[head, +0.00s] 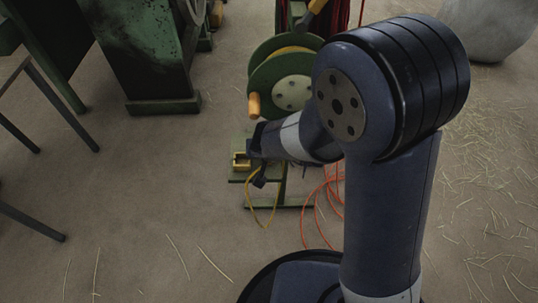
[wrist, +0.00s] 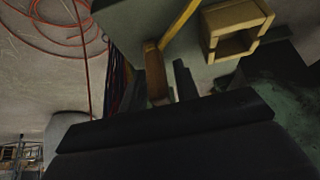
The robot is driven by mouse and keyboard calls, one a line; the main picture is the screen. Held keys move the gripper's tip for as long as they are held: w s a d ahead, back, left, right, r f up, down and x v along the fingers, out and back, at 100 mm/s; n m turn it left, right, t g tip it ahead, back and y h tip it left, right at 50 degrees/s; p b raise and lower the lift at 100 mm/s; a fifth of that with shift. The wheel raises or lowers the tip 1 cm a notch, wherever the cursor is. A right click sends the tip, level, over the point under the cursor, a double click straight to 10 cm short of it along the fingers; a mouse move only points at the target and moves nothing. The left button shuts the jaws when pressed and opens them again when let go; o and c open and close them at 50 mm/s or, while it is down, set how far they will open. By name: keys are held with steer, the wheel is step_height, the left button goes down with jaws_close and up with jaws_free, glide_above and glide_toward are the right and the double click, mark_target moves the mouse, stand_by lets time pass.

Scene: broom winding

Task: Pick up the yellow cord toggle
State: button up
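My gripper (wrist: 160,78) is in the lower middle of the wrist view, its two dark fingers apart. A tan-brown peg, which looks like the cord toggle (wrist: 154,70), stands between the fingers, with a slight gap showing on the right. A yellow cord (wrist: 178,26) runs up from near it. In the head view my gripper (head: 257,162) is beside the green stand, just right of a yellow square frame (head: 241,160). That frame also shows in the wrist view (wrist: 235,14). The yellow cord (head: 252,207) loops below the gripper. The toggle is hidden in the head view.
A green reel (head: 266,82) with a wooden handle (head: 254,105) stands just behind my gripper. Orange cord (head: 318,205) lies coiled on the floor to the right. A green machine (head: 157,55) stands at the back left. The floor at front left is mostly clear.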

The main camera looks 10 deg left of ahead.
jaws_close()
steer(key=shift+r, duration=0.45)
steer(key=s+d+b, duration=0.4)
steer(key=s, duration=1.3)
step_height(320, 180, up, 7)
steer(key=p, duration=0.5)
steer(key=shift+s+r, duration=0.2)
